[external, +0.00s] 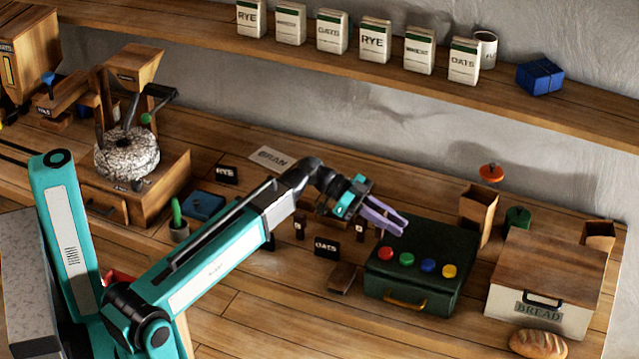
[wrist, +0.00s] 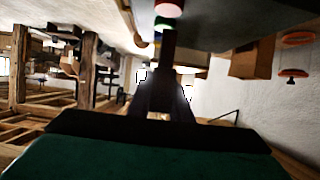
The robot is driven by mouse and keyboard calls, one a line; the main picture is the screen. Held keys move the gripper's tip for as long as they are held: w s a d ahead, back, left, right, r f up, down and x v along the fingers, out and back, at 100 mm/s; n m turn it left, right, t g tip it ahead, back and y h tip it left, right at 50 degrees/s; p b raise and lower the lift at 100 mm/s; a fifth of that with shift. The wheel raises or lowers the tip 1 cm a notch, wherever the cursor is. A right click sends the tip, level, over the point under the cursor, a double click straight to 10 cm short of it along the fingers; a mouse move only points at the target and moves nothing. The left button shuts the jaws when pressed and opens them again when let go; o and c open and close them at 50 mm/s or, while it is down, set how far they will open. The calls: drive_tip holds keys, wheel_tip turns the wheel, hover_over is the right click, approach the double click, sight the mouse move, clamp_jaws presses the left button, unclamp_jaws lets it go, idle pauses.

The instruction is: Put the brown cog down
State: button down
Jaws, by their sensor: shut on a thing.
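My gripper (external: 400,227), with purple fingers, is over the left rear part of the green box with coloured knobs (external: 458,255). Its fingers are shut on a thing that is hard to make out. No clear cog shape shows in either view, so I cannot tell the brown cog's outline or tilt. In the wrist view the fingers (wrist: 168,75) show as a dark shape against the light, with red and green knobs above them.
A bread box (external: 545,275) and a loaf (external: 537,344) stand on the right. A small brown block (external: 342,277) lies left of the green box. A stone mill (external: 127,155) stands at left. A shelf (external: 420,85) with several packets runs above. Bare bench lies in front.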

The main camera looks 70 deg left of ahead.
drive_tip(key=w+a+f+p, duration=0.1)
drive_tip(key=w+p, duration=0.4)
drive_tip(key=w, duration=1)
drive_tip(key=shift+w+a+f, duration=0.25)
drive_tip(key=shift+w+a, duration=0.05)
drive_tip(key=shift+a, duration=0.4)
drive_tip(key=shift+f+p, duration=0.15)
drive_tip(key=shift+p, duration=0.2)
drive_tip(key=shift+f+p, duration=0.8)
drive_tip(key=shift+f, duration=0.8)
drive_tip(key=shift+f, duration=0.2)
drive_tip(key=c, duration=1.6)
unclamp_jaws()
